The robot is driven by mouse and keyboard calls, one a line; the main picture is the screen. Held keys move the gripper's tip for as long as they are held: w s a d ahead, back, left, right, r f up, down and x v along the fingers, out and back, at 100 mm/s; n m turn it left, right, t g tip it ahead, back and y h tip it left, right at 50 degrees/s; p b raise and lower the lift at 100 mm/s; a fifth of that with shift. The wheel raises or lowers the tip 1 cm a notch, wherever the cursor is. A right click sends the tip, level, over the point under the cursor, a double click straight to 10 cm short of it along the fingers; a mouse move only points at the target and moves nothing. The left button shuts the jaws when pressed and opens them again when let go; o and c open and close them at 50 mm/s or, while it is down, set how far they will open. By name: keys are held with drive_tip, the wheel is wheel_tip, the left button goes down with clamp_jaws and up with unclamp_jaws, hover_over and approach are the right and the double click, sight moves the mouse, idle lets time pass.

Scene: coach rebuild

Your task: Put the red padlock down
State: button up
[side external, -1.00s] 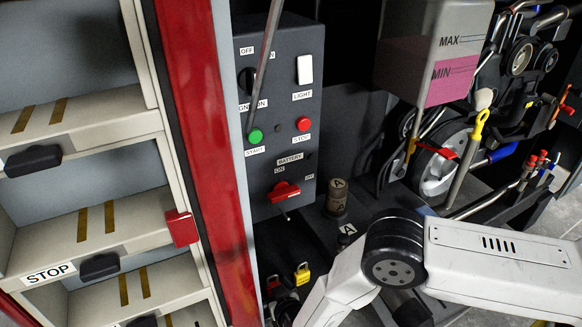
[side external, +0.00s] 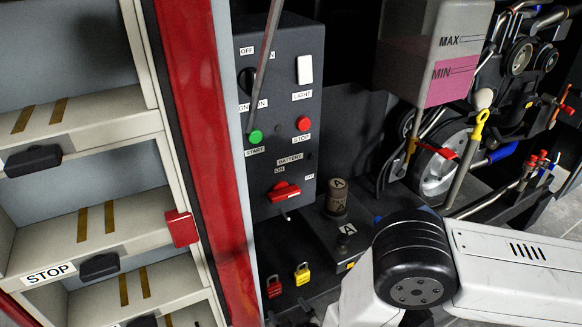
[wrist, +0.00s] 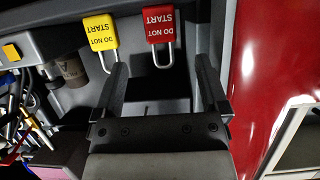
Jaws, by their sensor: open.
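The red padlock (side external: 274,288) rests on the dark floor of the bay below the switch panel. In the wrist view the red padlock (wrist: 158,22) lies beyond my fingertips, its "DO NOT START" label upside down and its shackle toward me. My gripper (wrist: 161,62) is open and empty, its fingers spread wide and apart from the padlock body. I cannot tell if a fingertip is level with the shackle.
A yellow padlock (side external: 302,274) sits close beside the red one. The dark switch panel (side external: 280,120) with a red battery switch (side external: 284,191) stands behind. A red post (side external: 208,160) bounds the left. A brown cylinder marked A (side external: 337,197) stands to the right.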

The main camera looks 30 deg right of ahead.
drive_tip(key=shift+v, duration=1.2)
drive_tip(key=w+d+r+g+y, duration=0.1)
drive_tip(key=w+d+r+g, duration=0.2)
drive_tip(key=d+r, duration=0.35)
drive_tip(key=w+d+r+g, duration=0.3)
drive_tip(key=d+r, duration=0.3)
drive_tip(key=r, duration=0.2)
drive_tip(key=s+d+r+g, duration=0.2)
drive_tip(key=s+d+r, duration=0.2)
drive_tip(key=s+d, duration=0.2)
drive_tip(key=s+d+r+g+h, duration=0.1)
drive_tip(key=s+d+r+g, duration=0.2)
drive_tip(key=s+d, duration=0.4)
drive_tip(key=d, duration=0.4)
drive_tip(key=shift+r, duration=0.4)
drive_tip(key=shift+s, duration=0.1)
drive_tip(key=shift+c, duration=0.3)
